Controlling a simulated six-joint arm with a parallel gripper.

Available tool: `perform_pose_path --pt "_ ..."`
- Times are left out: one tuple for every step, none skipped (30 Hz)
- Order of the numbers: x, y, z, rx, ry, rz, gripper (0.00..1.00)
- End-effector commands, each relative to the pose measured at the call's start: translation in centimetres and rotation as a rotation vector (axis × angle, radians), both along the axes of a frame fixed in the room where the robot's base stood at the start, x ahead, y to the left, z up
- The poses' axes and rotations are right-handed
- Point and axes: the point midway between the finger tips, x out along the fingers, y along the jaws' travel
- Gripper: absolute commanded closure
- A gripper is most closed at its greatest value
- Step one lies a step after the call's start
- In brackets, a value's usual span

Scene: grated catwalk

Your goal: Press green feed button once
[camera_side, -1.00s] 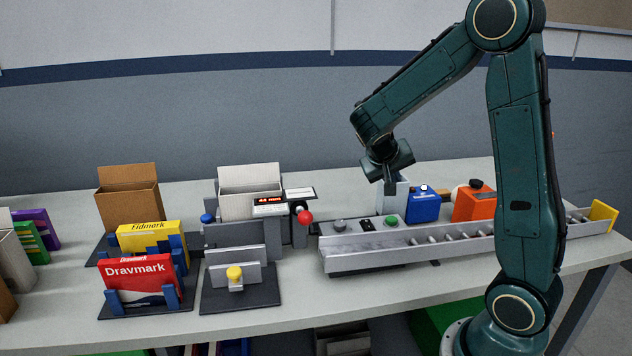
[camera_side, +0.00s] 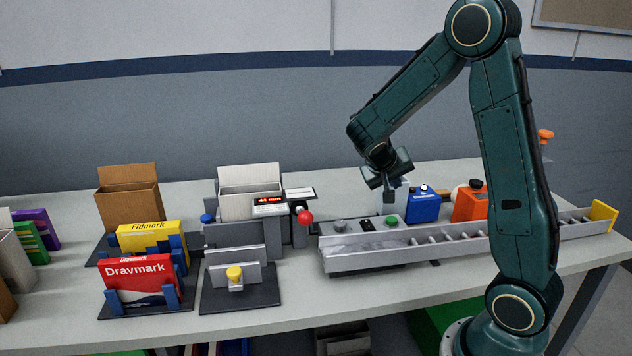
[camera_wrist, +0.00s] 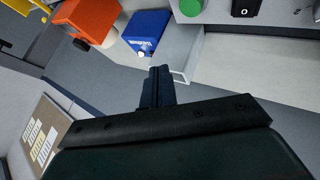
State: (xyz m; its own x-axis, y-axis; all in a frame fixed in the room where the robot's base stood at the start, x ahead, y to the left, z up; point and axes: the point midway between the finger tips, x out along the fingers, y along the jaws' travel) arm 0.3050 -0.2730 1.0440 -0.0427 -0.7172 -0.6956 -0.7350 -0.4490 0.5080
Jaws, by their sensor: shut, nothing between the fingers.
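The green button (camera_side: 391,220) sits on top of the grey conveyor housing, beside a black switch (camera_side: 367,225) and a grey knob (camera_side: 340,226). It also shows at the top edge of the wrist view (camera_wrist: 190,6), partly cut off. My gripper (camera_side: 389,197) is shut and empty, pointing down just above the green button in the side view, with a gap between them. In the wrist view my closed fingers (camera_wrist: 161,72) appear below and left of the button, apart from it.
A red-knobbed lever (camera_side: 305,216) stands to the left. Farther left are a yellow carton (camera_side: 152,240) and a red carton (camera_side: 138,279) in holders.

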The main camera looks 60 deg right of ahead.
Motion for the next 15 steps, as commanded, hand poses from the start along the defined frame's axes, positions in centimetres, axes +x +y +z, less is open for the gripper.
perform_pose_path --pt "0.0 0.0 -0.5 0.002 0.003 -0.001 1.00" --pt "0.0 0.0 -0.8 0.002 0.003 -0.001 1.00" --pt "-0.1 0.0 -1.2 0.002 0.003 0.001 1.00" --pt "-0.1 0.0 -1.5 0.002 0.003 0.001 1.00" --pt "-0.1 0.0 -1.8 0.002 0.003 0.000 1.00" --pt "-0.1 0.0 -2.2 0.003 0.004 0.000 1.00" --pt "-0.1 0.0 -2.5 0.003 0.005 0.001 1.00" --pt "-0.1 0.0 -2.8 0.002 0.003 0.001 1.00" --pt "0.0 0.0 -3.2 0.002 0.004 0.000 1.00" --pt "-0.1 0.0 -3.6 0.002 0.004 0.000 1.00" --pt "-0.1 0.0 -3.9 0.002 0.004 0.000 1.00" --pt "-0.1 0.0 -4.3 0.002 0.003 -0.001 1.00" --pt "-0.1 0.0 -4.6 0.002 0.004 0.000 1.00" --pt "-0.1 0.0 -4.9 0.002 0.004 0.000 1.00" --pt "-0.1 0.0 -5.3 0.002 0.004 0.000 1.00"
